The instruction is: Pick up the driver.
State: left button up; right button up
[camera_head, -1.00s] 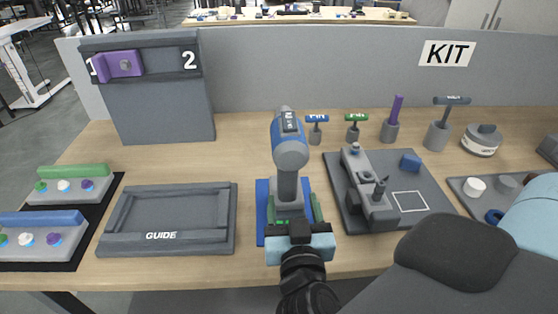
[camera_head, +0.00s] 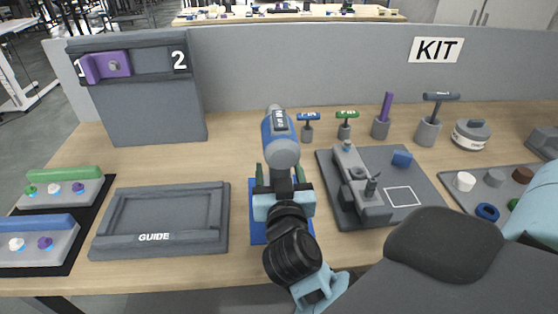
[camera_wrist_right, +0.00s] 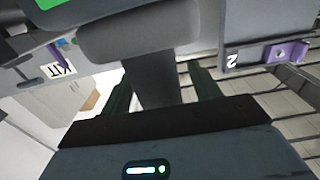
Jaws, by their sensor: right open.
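The driver (camera_head: 280,150) is a blue and grey power tool standing upright on a blue mat (camera_head: 255,228) at the middle of the table. My right gripper (camera_head: 281,182) is at the driver's grey handle from the front, with its green fingers one on each side. In the right wrist view the open fingers (camera_wrist_right: 162,90) stand to either side of the dark grey handle (camera_wrist_right: 155,75), with visible gaps. The driver's base is partly hidden behind my gripper and wrist. My left gripper is not in view.
A grey GUIDE tray (camera_head: 165,215) lies left of the driver. A grey fixture board (camera_head: 400,165) is close on the right. Small T-handled tools (camera_head: 308,125) stand behind. A grey panel with a purple latch (camera_head: 108,66) stands at back left.

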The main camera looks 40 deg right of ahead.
aim_at(279, 131)
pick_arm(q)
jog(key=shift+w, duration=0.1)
pick_arm(e)
jog(key=shift+c, duration=0.3)
jog(key=c, duration=1.2)
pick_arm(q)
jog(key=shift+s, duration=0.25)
pick_arm(e)
jog(key=shift+r, duration=0.15)
grip_shut()
jog(key=shift+r, duration=0.1)
